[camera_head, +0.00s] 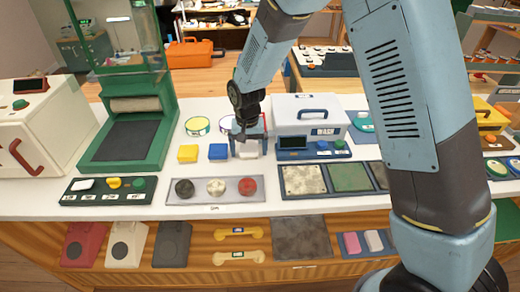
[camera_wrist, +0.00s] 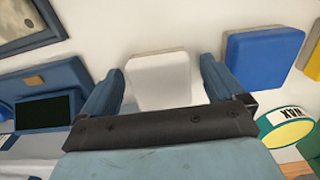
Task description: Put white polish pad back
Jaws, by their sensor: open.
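The white polish pad (camera_wrist: 160,78) is a rounded block on the white counter. In the wrist view it lies between the two fingers of my gripper (camera_wrist: 162,88), with a gap to each finger. In the head view the white pad (camera_head: 248,152) shows under my gripper (camera_head: 247,141), which points down with its fingers apart. The blue pad (camera_head: 218,151) and the yellow pad (camera_head: 188,153) lie in a row to its left. The blue pad also shows in the wrist view (camera_wrist: 262,58). My fingers partly hide the white pad in the head view.
The wash machine (camera_head: 308,122) stands close on the right. Round tins (camera_head: 197,126) stand behind the pads. A grey tray (camera_head: 244,200) with black, white and red round pieces lies in front. A green machine (camera_head: 124,140) stands left. Plates lie in a dark tray (camera_head: 318,166) at front right.

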